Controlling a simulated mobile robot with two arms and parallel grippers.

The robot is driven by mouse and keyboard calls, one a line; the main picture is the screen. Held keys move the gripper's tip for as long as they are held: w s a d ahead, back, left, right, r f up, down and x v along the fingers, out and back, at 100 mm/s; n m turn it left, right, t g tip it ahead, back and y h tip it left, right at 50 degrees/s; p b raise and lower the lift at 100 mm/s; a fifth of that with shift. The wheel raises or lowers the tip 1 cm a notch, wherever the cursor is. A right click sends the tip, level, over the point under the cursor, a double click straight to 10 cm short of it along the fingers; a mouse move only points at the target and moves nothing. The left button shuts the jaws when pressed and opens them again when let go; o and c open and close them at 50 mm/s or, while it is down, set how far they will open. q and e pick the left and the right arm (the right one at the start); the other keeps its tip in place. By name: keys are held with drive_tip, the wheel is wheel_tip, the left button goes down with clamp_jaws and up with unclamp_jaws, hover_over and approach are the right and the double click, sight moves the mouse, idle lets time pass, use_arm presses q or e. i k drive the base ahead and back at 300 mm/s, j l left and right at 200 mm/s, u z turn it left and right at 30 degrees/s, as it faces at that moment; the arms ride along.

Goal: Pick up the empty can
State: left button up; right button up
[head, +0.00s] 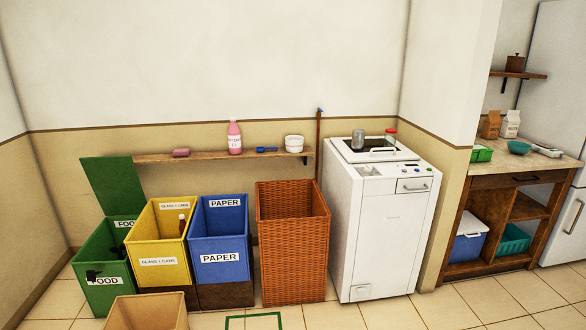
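A grey metallic can (358,139) stands upright on top of the white washing machine (385,230), near the left side of its dark lid panel. Whether the can is empty cannot be told from here. A small jar with a red lid (391,136) stands just to its right. Neither of my grippers shows in the head view.
Left of the machine stand a tall orange wicker basket (292,250), a blue paper bin (220,245), a yellow glass and cans bin (158,250) and a green food bin (105,285). A wall shelf (215,156) hangs above. A tan box (148,312) is in front. Floor before the machine is clear.

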sight(358, 134)
drive_tip(key=i, duration=2.25)
